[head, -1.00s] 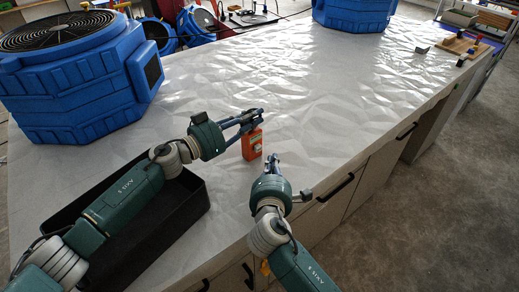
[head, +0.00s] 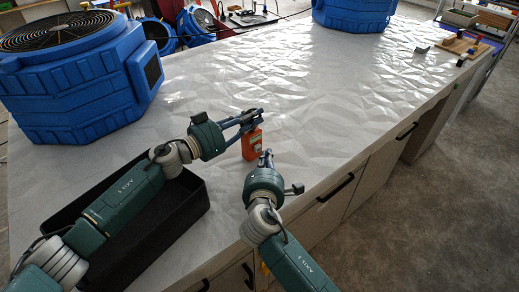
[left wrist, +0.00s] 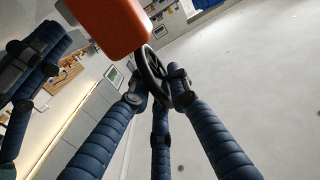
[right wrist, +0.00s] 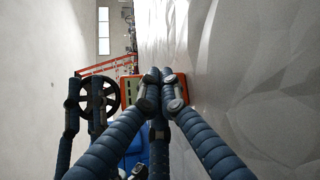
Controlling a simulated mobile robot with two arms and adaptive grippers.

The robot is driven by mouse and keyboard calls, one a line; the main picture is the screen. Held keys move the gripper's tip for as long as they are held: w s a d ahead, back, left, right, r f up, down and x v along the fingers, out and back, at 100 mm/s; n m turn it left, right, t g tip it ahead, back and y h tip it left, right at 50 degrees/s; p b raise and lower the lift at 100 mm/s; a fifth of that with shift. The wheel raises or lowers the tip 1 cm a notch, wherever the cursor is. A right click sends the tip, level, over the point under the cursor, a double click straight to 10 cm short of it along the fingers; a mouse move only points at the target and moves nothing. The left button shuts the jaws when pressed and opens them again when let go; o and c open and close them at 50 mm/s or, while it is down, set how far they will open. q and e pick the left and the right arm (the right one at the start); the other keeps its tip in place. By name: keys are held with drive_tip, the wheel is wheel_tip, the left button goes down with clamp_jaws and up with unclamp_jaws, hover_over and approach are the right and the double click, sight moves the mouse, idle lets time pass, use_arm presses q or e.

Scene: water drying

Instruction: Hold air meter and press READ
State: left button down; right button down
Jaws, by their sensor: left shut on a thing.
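The air meter (head: 252,145) has an upright orange body and a black spoked fan wheel (right wrist: 97,100). My left gripper (head: 258,117) is shut on the fan-wheel end, above the orange body. The left wrist view shows the wheel (left wrist: 152,72) between its fingers and the body (left wrist: 112,22) beyond. My right gripper (head: 266,157) has its fingertips together, just in front of the meter's face. In the right wrist view its fingertips (right wrist: 161,90) cover the middle of the orange body (right wrist: 129,88). The READ button is hidden, and contact cannot be told.
A black open tray (head: 190,217) lies under my left arm. A large blue fan unit (head: 85,85) stands at the left of the white worktop (head: 300,85), and another blue unit (head: 352,12) at the back. A wooden board (head: 462,45) lies far right. The worktop's middle is clear.

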drive_tip(key=shift+w, duration=0.1)
idle(0.7)
drive_tip(key=shift+w+a, duration=0.25)
drive_tip(key=shift+w+a, duration=0.3)
drive_tip(key=shift+w, duration=0.1)
idle(1.0)
drive_tip(key=shift+s+d, duration=0.6)
drive_tip(key=shift+s, duration=0.2)
drive_tip(key=shift+s+d, duration=0.8)
drive_tip(key=shift+s, duration=0.2)
drive_tip(key=shift+s+d, duration=0.75)
drive_tip(key=shift+s, duration=0.25)
